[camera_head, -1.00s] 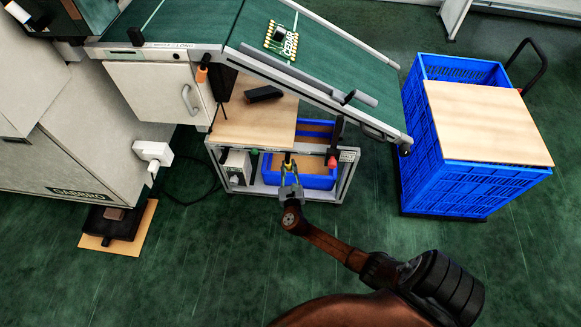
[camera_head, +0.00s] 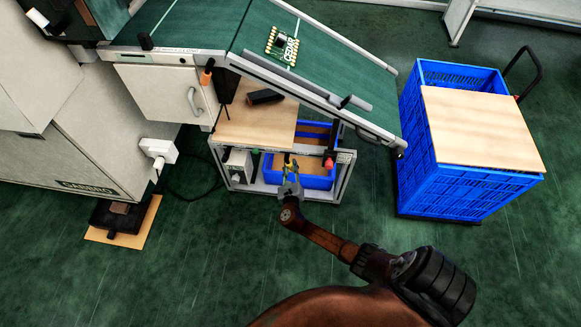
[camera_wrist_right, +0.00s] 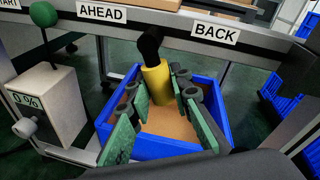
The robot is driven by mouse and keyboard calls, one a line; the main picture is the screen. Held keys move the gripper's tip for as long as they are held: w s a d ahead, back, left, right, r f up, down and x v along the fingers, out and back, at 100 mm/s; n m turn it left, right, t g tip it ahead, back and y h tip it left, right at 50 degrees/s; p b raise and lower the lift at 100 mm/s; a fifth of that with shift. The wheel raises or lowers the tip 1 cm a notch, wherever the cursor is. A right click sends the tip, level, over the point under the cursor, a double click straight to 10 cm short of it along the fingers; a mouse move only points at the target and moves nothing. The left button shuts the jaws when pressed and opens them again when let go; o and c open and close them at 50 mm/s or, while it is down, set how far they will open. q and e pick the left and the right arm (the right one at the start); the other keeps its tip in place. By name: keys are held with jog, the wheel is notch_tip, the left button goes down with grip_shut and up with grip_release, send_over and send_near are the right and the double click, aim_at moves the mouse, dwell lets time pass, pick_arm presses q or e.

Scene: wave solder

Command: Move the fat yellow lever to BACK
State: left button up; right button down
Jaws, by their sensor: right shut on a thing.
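The fat yellow lever (camera_wrist_right: 157,82) shows in the right wrist view, with a black end (camera_wrist_right: 150,42) at the front rail. The black end lies between the AHEAD label (camera_wrist_right: 102,12) and the BACK label (camera_wrist_right: 215,32), near the left edge of BACK. My right gripper (camera_wrist_right: 157,92) is shut on the yellow part, one finger on each side. In the head view my right gripper (camera_head: 290,180) is at the front of the low bench frame, and the lever is small and partly hidden there. My left gripper is not in view.
A blue bin (camera_wrist_right: 218,90) stands behind the lever. A green knob (camera_wrist_right: 43,14) and a grey box (camera_wrist_right: 48,100) marked 0% are to the left. A red knob (camera_head: 329,162) is right of my gripper. The sloping conveyor (camera_head: 330,60) overhangs the bench; a blue crate (camera_head: 460,185) stands right.

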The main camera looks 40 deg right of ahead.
jog(key=shift+s+f, duration=0.1)
jog(key=c, duration=1.7)
grip_release()
jog(key=shift+c, duration=0.2)
jog(key=v, duration=1.2)
